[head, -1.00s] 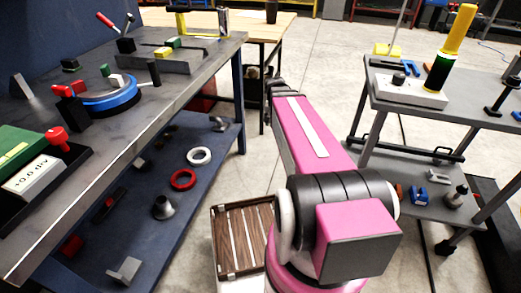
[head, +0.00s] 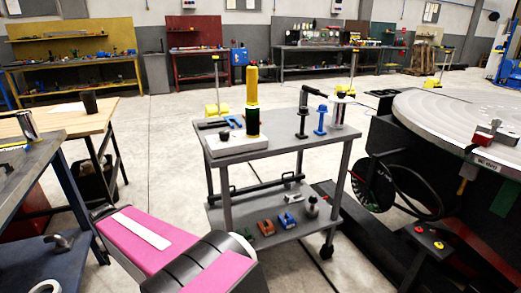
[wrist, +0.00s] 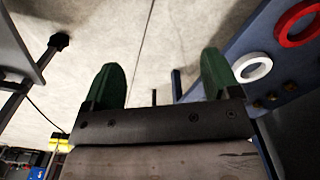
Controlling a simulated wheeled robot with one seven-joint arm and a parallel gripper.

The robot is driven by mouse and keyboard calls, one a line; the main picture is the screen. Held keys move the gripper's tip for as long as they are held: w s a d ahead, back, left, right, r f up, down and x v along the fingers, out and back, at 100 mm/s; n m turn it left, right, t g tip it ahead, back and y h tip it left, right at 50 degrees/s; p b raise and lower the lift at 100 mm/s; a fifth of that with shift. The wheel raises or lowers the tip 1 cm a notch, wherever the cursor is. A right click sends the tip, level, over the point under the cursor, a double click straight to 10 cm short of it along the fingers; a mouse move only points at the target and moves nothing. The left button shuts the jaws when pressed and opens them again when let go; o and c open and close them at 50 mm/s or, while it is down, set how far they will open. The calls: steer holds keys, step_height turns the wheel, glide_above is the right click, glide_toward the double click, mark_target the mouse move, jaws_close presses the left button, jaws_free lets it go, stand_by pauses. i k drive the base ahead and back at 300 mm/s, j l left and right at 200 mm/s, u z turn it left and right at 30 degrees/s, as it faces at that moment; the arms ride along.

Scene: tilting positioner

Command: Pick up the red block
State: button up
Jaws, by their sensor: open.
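The gripper itself is not visible in the head view.
A grey cart (head: 282,137) with a yellow-and-black cylinder (head: 252,100) stands mid-view. A blue bench (head: 30,165) is at the left. A wooden table (head: 75,117) stands behind it. A white ring (wrist: 252,68) and red ring (wrist: 297,24) lie on a blue shelf.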

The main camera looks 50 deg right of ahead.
mark_target(480, 138)
steer(key=j+z, duration=0.15)
steer(key=z, duration=0.2)
steer(key=j+z, duration=0.2)
steer(key=z, duration=0.55)
steer(key=l+z, duration=0.15)
steer(key=z, duration=0.3)
steer(key=k+l+z, duration=0.1)
steer(key=z, duration=0.75)
steer(key=i+z, duration=0.1)
steer(key=z, duration=0.35)
steer(key=i+z, duration=0.1)
steer(key=z, duration=0.35)
steer(key=j+z, duration=0.1)
steer(key=z, duration=0.35)
